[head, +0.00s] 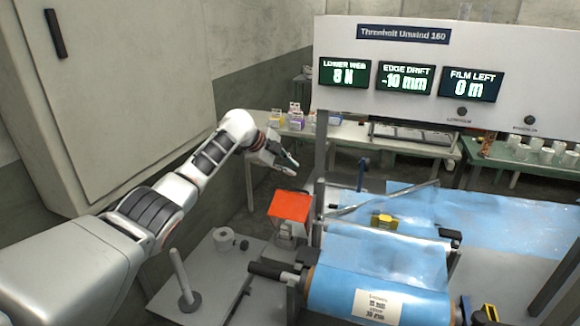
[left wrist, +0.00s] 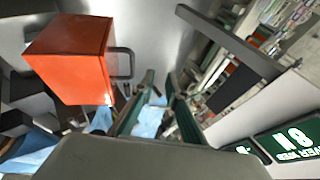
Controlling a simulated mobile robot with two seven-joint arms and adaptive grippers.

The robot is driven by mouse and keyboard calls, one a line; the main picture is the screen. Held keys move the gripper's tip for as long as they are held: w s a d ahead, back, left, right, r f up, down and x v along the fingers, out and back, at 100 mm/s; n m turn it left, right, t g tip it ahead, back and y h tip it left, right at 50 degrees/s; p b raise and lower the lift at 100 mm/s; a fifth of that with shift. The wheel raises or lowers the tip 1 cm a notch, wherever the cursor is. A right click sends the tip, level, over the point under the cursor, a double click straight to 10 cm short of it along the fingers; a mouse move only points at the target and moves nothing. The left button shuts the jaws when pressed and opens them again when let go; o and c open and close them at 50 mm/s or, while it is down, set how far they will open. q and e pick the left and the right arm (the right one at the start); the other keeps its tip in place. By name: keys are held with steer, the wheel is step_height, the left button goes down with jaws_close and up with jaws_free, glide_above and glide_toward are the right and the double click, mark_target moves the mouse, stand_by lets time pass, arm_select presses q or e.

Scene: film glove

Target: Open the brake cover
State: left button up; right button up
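An orange-red box-shaped cover (head: 290,206), which I take for the brake cover, sits on a grey mount left of the blue film roll. It also shows large in the left wrist view (left wrist: 72,60), with a grey loop handle (left wrist: 122,64) on its side. The cover appears down over what it houses; the inside is hidden. My left gripper (head: 290,163) is above and behind the cover, apart from it. In the left wrist view its two green-padded fingers (left wrist: 161,78) stand apart with nothing between them. My right gripper is not in view.
A film roll (head: 375,291) with blue film lies right of the cover. A display panel (head: 440,70) spans the back. A metal bar (left wrist: 230,42) crosses near the fingers.

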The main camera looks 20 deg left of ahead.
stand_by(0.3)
arm_select(q)
steer(key=v, duration=1.2)
steer(key=shift+s, duration=0.1)
